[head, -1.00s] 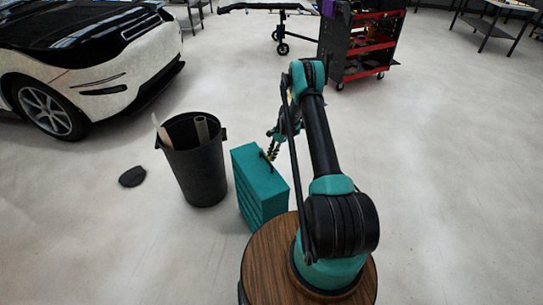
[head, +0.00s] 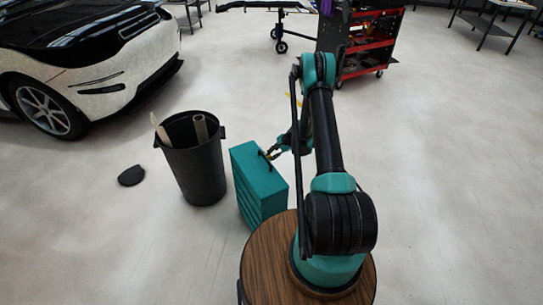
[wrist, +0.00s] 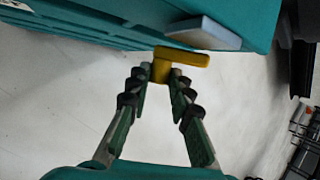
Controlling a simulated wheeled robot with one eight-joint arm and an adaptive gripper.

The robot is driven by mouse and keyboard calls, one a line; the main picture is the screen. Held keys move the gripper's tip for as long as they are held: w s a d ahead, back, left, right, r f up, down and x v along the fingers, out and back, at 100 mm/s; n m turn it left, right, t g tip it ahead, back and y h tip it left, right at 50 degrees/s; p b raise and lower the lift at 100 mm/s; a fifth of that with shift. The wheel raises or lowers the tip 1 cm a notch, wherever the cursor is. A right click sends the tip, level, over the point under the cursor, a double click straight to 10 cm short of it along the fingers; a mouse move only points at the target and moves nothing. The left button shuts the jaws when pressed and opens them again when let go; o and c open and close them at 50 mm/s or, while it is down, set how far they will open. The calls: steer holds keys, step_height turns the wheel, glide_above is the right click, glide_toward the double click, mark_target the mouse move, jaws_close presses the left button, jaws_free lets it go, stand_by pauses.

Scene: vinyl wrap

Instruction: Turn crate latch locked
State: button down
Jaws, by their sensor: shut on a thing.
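The teal crate (head: 262,183) stands on the floor in the head view, and its side fills the top of the wrist view (wrist: 235,16). The yellow latch (wrist: 184,57) is a T-shaped piece at the crate's side, beside a pale grey block (wrist: 204,33). My gripper (wrist: 162,72) is shut on the latch's stem, with one finger on each side. The crossbar shows beyond the fingertips and points right in the wrist view. In the head view my gripper (head: 272,153) is at the crate's upper right edge. The latch is too small to make out there.
A black bin (head: 195,165) with rolls in it stands just left of the crate. Its dark lid (head: 131,176) lies on the floor. A white car (head: 90,85) is at the left, and a red tool cart (head: 372,45) stands behind. The floor at right is clear.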

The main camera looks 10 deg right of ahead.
steer(key=c, duration=1.4)
jaws_free()
steer(key=shift+o, duration=0.2)
steer(key=shift+r, duration=0.1)
steer(key=v, duration=1.1)
steer(key=shift+s+d+r, duration=0.2)
steer(key=shift+d+r, duration=0.05)
steer(key=shift+d, duration=0.05)
steer(key=shift+c, duration=0.2)
